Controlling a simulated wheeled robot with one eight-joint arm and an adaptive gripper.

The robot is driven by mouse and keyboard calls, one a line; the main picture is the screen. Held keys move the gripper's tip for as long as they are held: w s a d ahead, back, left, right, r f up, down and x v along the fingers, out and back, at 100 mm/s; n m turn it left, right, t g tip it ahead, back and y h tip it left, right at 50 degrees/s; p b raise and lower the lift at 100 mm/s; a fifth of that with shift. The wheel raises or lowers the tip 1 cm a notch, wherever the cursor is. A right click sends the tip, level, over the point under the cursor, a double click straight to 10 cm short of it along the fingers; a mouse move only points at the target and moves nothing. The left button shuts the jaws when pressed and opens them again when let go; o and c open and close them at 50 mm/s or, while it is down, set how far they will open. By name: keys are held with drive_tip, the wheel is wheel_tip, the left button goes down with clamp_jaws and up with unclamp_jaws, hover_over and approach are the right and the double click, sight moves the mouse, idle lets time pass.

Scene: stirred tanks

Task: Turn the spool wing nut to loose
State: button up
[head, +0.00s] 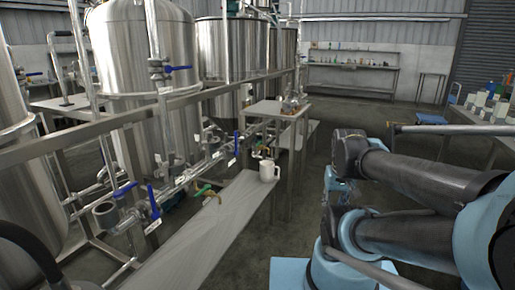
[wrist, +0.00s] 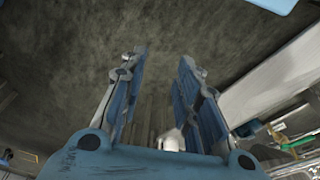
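I cannot make out the spool wing nut for certain in either view. Grey pipework with valves (head: 150,200) runs along the left of a low bench (head: 222,222) in the head view, and a wing nut there would be too small to tell. My gripper (wrist: 160,57) shows in the wrist view with its two fingers spread apart and nothing held between the tips. In the head view my arm is folded at the right and the fingers cannot be made out.
A white mug (head: 269,172) stands at the bench's far end. A small raised table (head: 275,108) is behind it. Blue valve handles (head: 178,68) and large steel tanks (head: 148,50) fill the left. Floor (head: 240,262) is open between bench and arm. Shelves (head: 350,72) line the back wall.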

drive_tip(key=shift+w, duration=0.1)
drive_tip(key=w+a+r+m+y, duration=0.2)
drive_tip(key=w+a+r+m, duration=0.15)
drive_tip(key=w, duration=0.45)
drive_tip(key=w+a+r+m+y, duration=0.25)
drive_tip(key=w+a+r, duration=0.25)
drive_tip(key=w, duration=0.3)
drive_tip(key=w+a+r+m+t+y, duration=0.1)
drive_tip(key=w+a+m+y, duration=0.15)
drive_tip(key=w, duration=0.65)
drive_tip(key=w+a+m+y, duration=0.2)
drive_tip(key=w+a, duration=0.1)
drive_tip(key=w, duration=0.6)
drive_tip(key=w+a+f+m+t+y, duration=0.1)
drive_tip(key=w+f+m+y, duration=0.15)
drive_tip(key=w, duration=0.55)
drive_tip(key=w+a+f+m+y, duration=0.1)
drive_tip(key=w+f+m, duration=0.15)
drive_tip(key=w, duration=0.55)
drive_tip(key=m+t+y, duration=0.2)
drive_tip(key=m+y, duration=0.3)
drive_tip(key=m, duration=0.2)
approach(253, 146)
drive_tip(key=x, duration=0.7)
drive_tip(key=shift+w+a, duration=0.25)
drive_tip(key=shift+w, duration=0.1)
